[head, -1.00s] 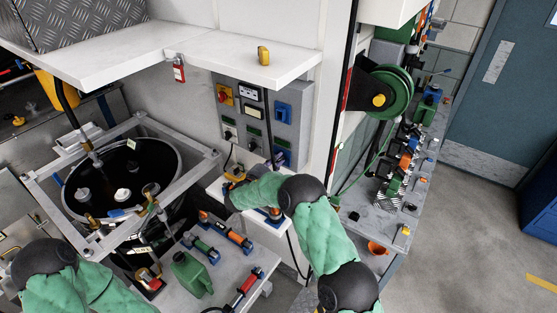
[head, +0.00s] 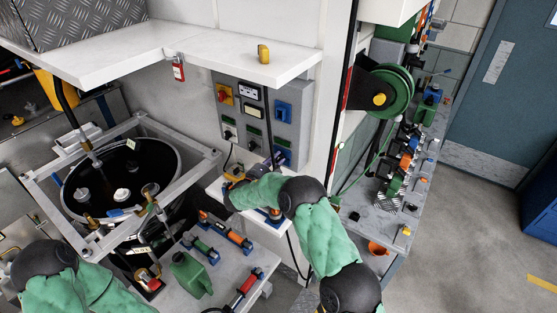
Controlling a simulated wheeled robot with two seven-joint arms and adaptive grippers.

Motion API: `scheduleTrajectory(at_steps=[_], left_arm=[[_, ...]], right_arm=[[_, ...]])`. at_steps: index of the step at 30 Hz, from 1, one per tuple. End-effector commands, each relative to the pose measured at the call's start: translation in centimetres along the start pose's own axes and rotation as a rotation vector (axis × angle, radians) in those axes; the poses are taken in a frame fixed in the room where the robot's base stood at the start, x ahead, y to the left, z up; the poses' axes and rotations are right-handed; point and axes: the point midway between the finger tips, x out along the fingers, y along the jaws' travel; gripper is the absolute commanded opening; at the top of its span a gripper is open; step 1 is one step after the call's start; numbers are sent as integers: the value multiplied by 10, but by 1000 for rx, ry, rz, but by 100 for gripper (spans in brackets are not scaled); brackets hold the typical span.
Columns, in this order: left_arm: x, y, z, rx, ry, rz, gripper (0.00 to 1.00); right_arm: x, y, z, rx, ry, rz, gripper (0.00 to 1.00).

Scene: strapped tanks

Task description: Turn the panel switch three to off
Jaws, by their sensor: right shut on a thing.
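The grey panel (head: 268,129) is on the white wall, left of the centre post. It carries a red knob on a yellow plate (head: 224,94), a white-faced meter (head: 249,92), small black rotary switches, one at the left (head: 229,135) and one to its right (head: 254,146), and blue sockets (head: 283,112). I cannot read which switch is number three. My right gripper (head: 236,173) is at the panel's lower edge, above a small white ledge. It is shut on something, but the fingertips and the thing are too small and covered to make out. My left gripper is not in view; only my left arm shows.
A white shelf (head: 215,52) juts out above the panel, with a yellow object (head: 263,54) on it. A framed black tank (head: 120,180) stands left. A bench below holds a green can (head: 190,273) and several fittings. A green hose reel (head: 385,92) hangs right of the post.

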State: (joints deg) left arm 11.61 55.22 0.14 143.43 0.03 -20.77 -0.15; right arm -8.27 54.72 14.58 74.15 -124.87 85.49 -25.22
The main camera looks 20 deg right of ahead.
Motion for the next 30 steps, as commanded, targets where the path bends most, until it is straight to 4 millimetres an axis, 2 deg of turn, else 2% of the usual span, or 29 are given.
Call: scheduleTrajectory(at_steps=[1, 12, 19, 20, 21, 22, 30], left_arm=[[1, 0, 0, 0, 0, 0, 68], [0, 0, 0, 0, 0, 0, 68], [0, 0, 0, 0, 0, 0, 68], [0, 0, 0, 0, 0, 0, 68], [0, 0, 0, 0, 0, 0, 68], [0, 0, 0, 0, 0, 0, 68], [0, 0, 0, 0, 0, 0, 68]], right_arm=[[-3, -9, -14, -44, 20, -10, 0], [-3, -9, -14, -80, 20, -10, 0], [-3, -9, -15, -264, 21, -8, 0], [-3, -9, -14, -273, 21, -8, 24], [-3, -9, -14, -269, 20, -8, 35], [-3, -9, -14, -267, 19, -8, 41], [-2, -5, -8, -256, 11, -5, 41]])
